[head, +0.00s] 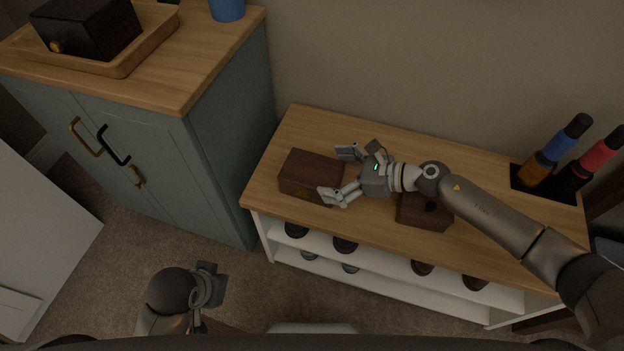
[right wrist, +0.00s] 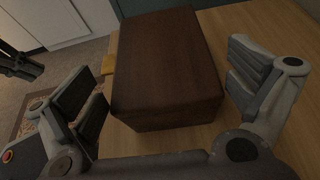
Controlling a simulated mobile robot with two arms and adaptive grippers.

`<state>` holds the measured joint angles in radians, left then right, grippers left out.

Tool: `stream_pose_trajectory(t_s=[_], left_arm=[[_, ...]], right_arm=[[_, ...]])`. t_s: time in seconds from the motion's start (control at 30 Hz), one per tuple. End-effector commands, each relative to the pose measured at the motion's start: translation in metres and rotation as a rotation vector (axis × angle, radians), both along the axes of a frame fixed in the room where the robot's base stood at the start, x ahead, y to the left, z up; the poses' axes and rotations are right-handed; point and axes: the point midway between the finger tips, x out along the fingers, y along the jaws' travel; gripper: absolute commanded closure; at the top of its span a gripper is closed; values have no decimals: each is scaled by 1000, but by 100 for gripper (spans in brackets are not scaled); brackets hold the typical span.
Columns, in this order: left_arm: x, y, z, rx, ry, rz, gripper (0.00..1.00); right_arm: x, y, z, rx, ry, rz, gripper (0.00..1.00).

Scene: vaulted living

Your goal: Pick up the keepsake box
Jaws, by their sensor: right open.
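A dark brown wooden box (head: 311,176), which looks like the keepsake box, sits on the left part of the low wooden bench top. In the right wrist view the box (right wrist: 165,70) has a brass-coloured clasp on its left side. My right gripper (head: 338,174) is open at the box's right end; in the wrist view its fingers stand on either side of the box, with gaps visible. A second brown box (head: 424,213) lies partly hidden under my right forearm. My left gripper (head: 208,287) is low over the floor, away from the boxes; its jaws are unclear.
The bench (head: 290,124) has shelves below with several dark round items. Blue and red-topped bottles (head: 560,140) stand at its right end. A blue-grey cabinet (head: 215,150) to the left carries a black box (head: 90,28) on a wooden tray (head: 125,67) and a blue cup (head: 227,9).

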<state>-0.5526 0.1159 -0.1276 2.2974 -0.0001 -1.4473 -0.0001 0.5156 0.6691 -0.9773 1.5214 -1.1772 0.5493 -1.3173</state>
Motion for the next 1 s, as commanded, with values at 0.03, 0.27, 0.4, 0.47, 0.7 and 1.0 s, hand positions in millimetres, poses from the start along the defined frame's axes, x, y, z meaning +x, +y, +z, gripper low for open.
stream_pose_trajectory(t_s=[0.03, 0.27, 0.4, 0.47, 0.7, 1.0], left_arm=[[0, 0, -1, 0, 1, 0, 100], [2, 0, 8, -2, -13, 1, 100], [1, 0, 9, -2, -13, 1, 100], [1, 0, 8, -1, -12, 1, 100], [0, 0, 7, 0, -6, 1, 100], [-1, 0, 6, -1, -4, 1, 100]], right_arm=[[3, 7, -3, 1, 1, 0, 0], [8, 19, -9, 0, -1, -2, 0], [7, 19, -8, 0, -1, -2, 0], [7, 19, -8, 0, -1, -2, 5], [7, 19, -8, 0, -1, -2, 36], [7, 19, -8, 0, -1, -2, 75]])
